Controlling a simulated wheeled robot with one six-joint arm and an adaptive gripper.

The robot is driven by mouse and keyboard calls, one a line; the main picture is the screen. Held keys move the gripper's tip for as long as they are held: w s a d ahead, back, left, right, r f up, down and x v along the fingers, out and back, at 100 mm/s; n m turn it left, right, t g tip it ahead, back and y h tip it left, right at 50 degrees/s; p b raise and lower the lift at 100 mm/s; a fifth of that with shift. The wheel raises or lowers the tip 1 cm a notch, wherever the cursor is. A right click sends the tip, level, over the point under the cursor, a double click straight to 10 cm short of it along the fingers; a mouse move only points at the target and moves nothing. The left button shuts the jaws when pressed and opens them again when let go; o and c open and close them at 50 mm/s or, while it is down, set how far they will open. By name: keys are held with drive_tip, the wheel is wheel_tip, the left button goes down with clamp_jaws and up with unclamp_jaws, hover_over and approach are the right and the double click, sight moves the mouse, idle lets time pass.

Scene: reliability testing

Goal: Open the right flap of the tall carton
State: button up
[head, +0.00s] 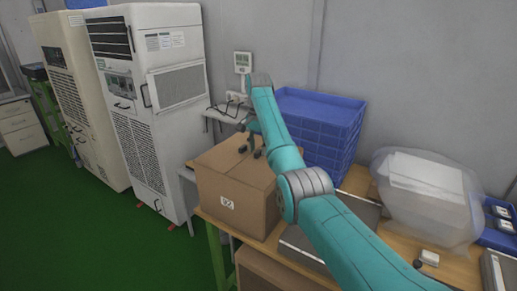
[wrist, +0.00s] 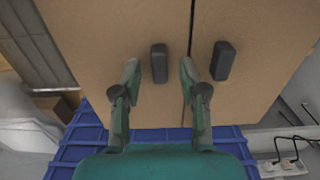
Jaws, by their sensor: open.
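The tall brown carton (head: 228,190) stands on the table with its top closed. In the wrist view its top shows two flaps parted by a dark seam. Each flap has a black handle: one (wrist: 159,63) left of the seam, one (wrist: 223,61) right of it. My gripper (head: 250,152) is over the carton top, pointing down. In the wrist view my open gripper (wrist: 160,68) has its fingertips on either side of the left handle, with a gap on both sides. I cannot tell how high the fingertips are above the flap. In the head view the handles are hard to make out.
Stacked blue crates (head: 318,125) stand behind and right of the carton. A clear bag (head: 428,190) and a small white box (head: 429,258) are farther right on the table. Tall white cabinets (head: 155,110) stand at left. The green floor (head: 90,235) at front left is clear.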

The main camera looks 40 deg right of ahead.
drive_tip(key=shift+f, duration=0.45)
clamp_jaws()
drive_tip(key=shift+r, duration=0.15)
